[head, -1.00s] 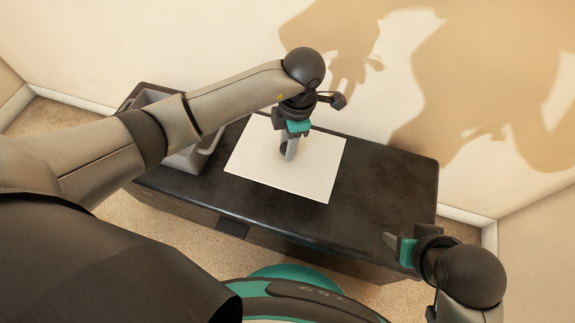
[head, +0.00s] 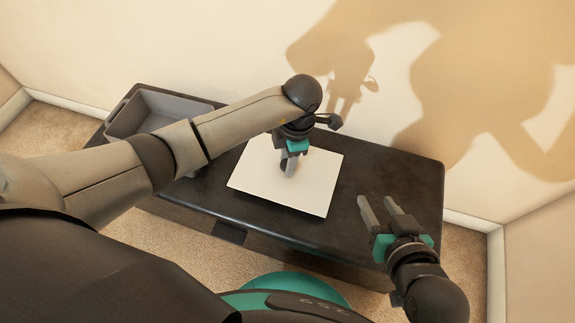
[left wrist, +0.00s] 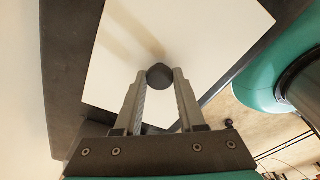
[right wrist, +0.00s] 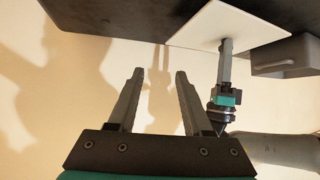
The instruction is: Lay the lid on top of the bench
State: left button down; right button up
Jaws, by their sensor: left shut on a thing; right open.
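The lid is a flat white square panel (head: 300,190) with a dark round knob (left wrist: 160,76) at its middle. It lies over the middle of the dark bench (head: 390,175); I cannot tell whether it touches the top. My left gripper (head: 289,168) is shut on the knob, its two fingers on either side of it in the left wrist view. The lid also shows in the right wrist view (right wrist: 232,25). My right gripper (head: 378,205) is open and empty, over the bench's right front part. In the right wrist view its fingers (right wrist: 155,80) are well apart with nothing between them.
A grey open tray (head: 125,120) sits on the bench's left end, partly behind my left arm. It also shows in the right wrist view (right wrist: 285,58). The bench's right part is bare. A cream wall (head: 200,45) stands close behind the bench.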

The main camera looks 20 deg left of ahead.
pick_arm(q)
jog(key=shift+f+b, duration=0.4)
jog(key=shift+f, duration=0.6)
pick_arm(e)
jog(key=shift+w+a+r+t+y, duration=0.15)
jog(key=shift+a+r+t+y, duration=0.1)
jog(key=shift+a+t, duration=0.25)
jog(key=shift+w+a+r+t+y, duration=0.1)
jog(key=shift+a+t+y, duration=0.15)
jog(key=shift+a+t, duration=0.25)
pick_arm(q)
jog(key=shift+f, duration=0.2)
jog(key=c, duration=0.5)
grip_release()
pick_arm(e)
jog(key=shift+a+r, duration=0.1)
jog(key=shift+a, duration=0.05)
pick_arm(q)
jog(key=shift+r, duration=0.15)
